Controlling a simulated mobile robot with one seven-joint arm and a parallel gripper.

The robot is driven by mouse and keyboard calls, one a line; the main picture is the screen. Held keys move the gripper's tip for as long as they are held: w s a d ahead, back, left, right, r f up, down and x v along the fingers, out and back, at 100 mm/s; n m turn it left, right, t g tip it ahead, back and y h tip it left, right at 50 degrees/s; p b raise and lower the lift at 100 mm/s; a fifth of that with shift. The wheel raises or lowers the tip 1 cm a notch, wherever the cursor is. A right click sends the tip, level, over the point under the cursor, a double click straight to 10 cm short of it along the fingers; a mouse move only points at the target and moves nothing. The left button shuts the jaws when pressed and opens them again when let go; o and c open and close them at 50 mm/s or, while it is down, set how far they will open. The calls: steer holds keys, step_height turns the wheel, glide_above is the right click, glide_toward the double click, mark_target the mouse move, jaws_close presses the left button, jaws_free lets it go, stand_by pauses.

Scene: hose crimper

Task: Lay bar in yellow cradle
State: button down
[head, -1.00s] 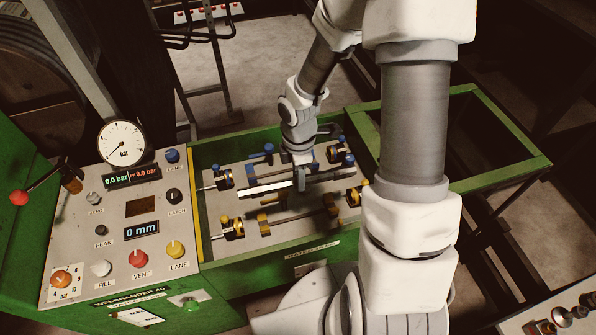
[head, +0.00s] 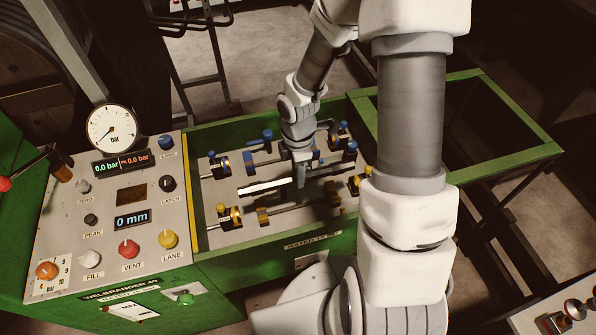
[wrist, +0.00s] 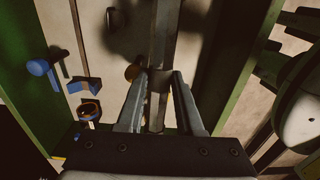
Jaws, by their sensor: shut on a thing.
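The bar (head: 264,187) is pale, long and metallic, held roughly level above the bed of the green-framed machine. My gripper (head: 301,180) is shut on it. In the wrist view, the bar (wrist: 161,40) runs between the two fingers of my gripper (wrist: 160,82). The yellow cradle has a left block (head: 262,216) and a right block (head: 332,189) along the near side of the bed. In the head view, the bar appears just beyond these blocks, apart from them. My gripper and arm hide part of the bar's right side.
Blue supports (head: 267,136) stand along the far side of the bed, with a blue-capped clamp (head: 218,165) at left. A yellow-knobbed clamp (head: 229,217) stands left of the yellow cradle. The control panel (head: 105,205) is at left, and a green frame (head: 505,105) is at right.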

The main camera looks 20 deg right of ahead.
steer(key=shift+f+b, duration=4.15)
steer(key=shift+f, duration=1)
steer(key=shift+c, duration=2.4)
jaws_free()
step_height(320, 180, up, 18)
steer(key=p, duration=0.4)
steer(key=shift+f, duration=0.25)
